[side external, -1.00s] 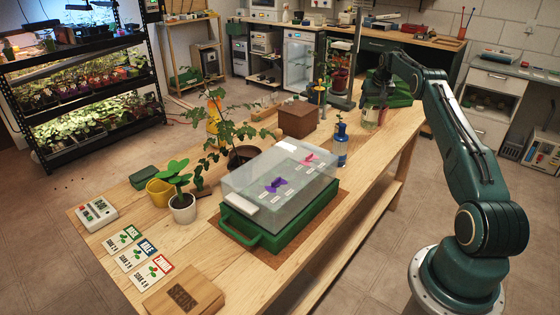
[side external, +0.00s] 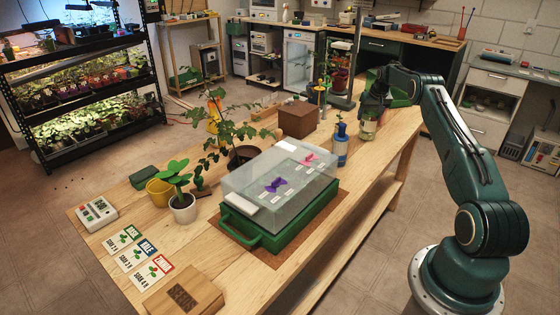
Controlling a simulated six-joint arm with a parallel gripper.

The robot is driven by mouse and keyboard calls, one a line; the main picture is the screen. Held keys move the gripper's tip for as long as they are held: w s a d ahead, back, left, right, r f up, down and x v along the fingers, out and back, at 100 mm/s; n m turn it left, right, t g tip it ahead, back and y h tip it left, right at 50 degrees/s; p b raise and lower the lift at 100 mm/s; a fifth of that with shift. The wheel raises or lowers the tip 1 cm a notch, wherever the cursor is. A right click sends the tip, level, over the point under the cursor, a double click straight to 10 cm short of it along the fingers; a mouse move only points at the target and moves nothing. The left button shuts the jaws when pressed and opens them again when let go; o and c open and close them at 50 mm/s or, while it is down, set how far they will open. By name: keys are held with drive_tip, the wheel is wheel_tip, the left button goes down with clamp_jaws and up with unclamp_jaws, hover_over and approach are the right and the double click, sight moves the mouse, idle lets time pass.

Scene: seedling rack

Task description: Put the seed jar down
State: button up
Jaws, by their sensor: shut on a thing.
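The seed jar (side external: 368,131) is a small glass jar with a pale greenish look, at the far right part of the wooden table, beyond the blue bottle. My gripper (side external: 372,112) is above it, pointing down, shut on its upper part. The jar hangs upright or nearly so, at or just above the table top. I cannot tell whether its base touches the wood. The jar's top is hidden by my gripper's fingers.
A blue bottle (side external: 341,146) with a sprig stands just left of the jar. A clear-lidded green tray (side external: 262,232) sits nearer on the wooden table (side external: 345,205). A brown box (side external: 297,119) and a potted plant (side external: 242,156) stand further left. Bare wood lies right of the jar.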

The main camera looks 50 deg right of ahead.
drive_tip(key=shift+f, duration=0.1)
drive_tip(key=o, duration=1.6)
drive_tip(key=shift+v, duration=6.15)
drive_tip(key=shift+w, duration=0.1)
